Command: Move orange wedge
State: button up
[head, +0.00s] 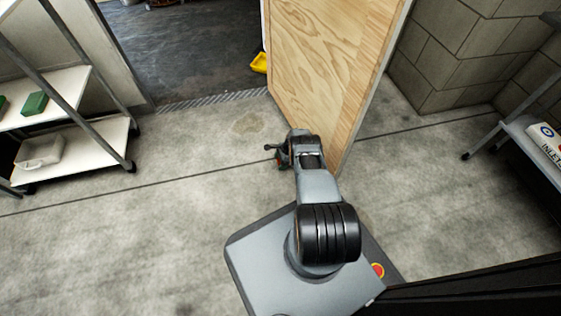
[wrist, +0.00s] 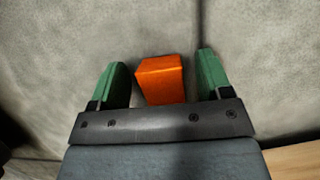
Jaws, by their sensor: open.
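The orange wedge (wrist: 162,80) is a small block on the grey concrete floor in the wrist view. It sits between the two green fingers of my gripper (wrist: 161,62), with a gap on each side, wider on the right. My gripper is open and does not hold the wedge. The near end of the wedge is hidden behind the gripper's dark palm bar. In the head view my gripper (head: 279,153) is low by the bottom of the wooden door (head: 335,65), on its left side; the wedge cannot be clearly made out there.
A white shelf cart (head: 75,145) with green boxes stands at left. A grey table (head: 520,130) is at right by a block wall (head: 450,55). The left floor is clear.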

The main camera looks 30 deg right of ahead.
jog(key=p+v, duration=0.5)
jog(key=v, duration=0.6)
jog(key=shift+d+r, duration=0.25)
jog(key=shift+r, duration=0.1)
